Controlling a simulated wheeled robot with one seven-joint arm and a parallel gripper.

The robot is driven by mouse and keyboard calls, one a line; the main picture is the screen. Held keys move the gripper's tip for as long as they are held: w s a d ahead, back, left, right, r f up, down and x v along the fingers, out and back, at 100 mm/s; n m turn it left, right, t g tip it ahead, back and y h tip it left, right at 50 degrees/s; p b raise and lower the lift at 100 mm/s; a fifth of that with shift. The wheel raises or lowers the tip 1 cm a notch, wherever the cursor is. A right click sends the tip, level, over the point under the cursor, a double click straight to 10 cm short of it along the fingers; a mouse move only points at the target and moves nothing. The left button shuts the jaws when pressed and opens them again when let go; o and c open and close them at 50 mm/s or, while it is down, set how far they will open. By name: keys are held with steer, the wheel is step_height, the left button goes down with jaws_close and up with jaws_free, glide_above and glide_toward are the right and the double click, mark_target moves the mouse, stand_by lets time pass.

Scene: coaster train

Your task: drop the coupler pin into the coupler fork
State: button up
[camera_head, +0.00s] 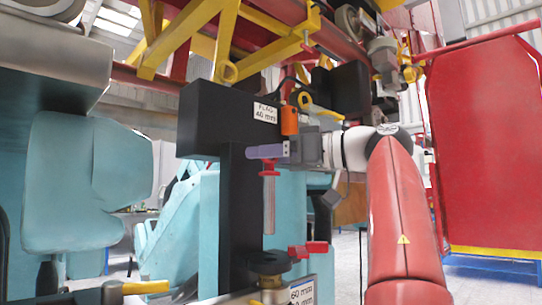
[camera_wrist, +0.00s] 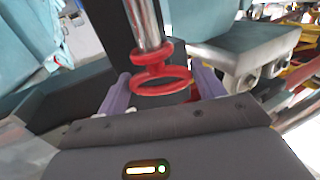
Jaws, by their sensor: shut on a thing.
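The coupler pin (camera_head: 269,205) has a metal shaft and a red head. It hangs upright below my gripper (camera_head: 266,151). In the wrist view the pin's red collar and ring (camera_wrist: 160,86) lie between the lilac fingers of my gripper (camera_wrist: 162,88), and the shaft runs up out of the picture. The gripper is shut on the red head. Below the pin's lower end, apart from it, is a dark and brass-coloured fitting (camera_head: 268,263), which appears to be the coupler fork. Its opening cannot be made out in the head view.
A black upright post (camera_head: 238,215) with a labelled block (camera_head: 215,118) stands close beside the pin. A red part (camera_head: 308,250) and a "60 mm" label (camera_head: 301,292) sit by the fitting. Teal seats (camera_head: 85,185) are at left, and a red panel (camera_head: 487,150) at right.

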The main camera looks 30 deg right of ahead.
mark_target(272, 231)
steer(key=shift+s+f+b, duration=0.1)
steer(key=shift+f+b, duration=5.3)
steer(key=shift+f, duration=1.5)
steer(key=o, duration=1.7)
steer(key=shift+c, duration=0.2)
steer(key=p+v, duration=0.1)
steer(key=v, duration=0.6)
steer(key=shift+s+d, duration=0.25)
steer(key=shift+s, duration=0.1)
